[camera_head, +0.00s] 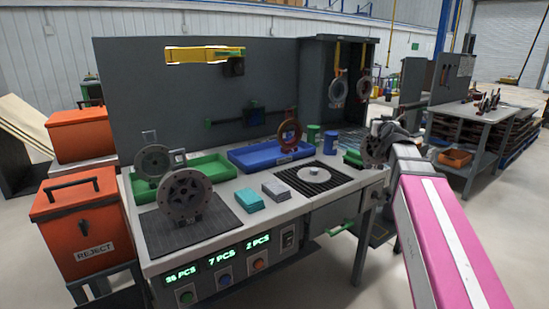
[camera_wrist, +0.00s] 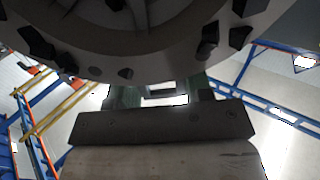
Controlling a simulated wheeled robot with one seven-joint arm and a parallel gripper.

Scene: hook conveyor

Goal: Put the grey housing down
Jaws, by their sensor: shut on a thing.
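The grey housing (camera_head: 374,150) is in my gripper (camera_head: 388,142) at the right end of the bench, partly hidden by my arm in the head view. In the wrist view the housing (camera_wrist: 150,40) is a large round grey part with dark holes along its rim, filling the top of the picture. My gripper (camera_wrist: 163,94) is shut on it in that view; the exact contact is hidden. Its underside and any contact with the bench cannot be made out.
On the bench (camera_head: 240,210), another round housing (camera_head: 187,194) stands on the left dark mat. A brown ring (camera_head: 290,133) is by the blue tray (camera_head: 250,158). A pale disc (camera_head: 315,175) lies on a black grate. Rings (camera_head: 337,89) hang at the back. An orange reject bin (camera_head: 80,220) stands left.

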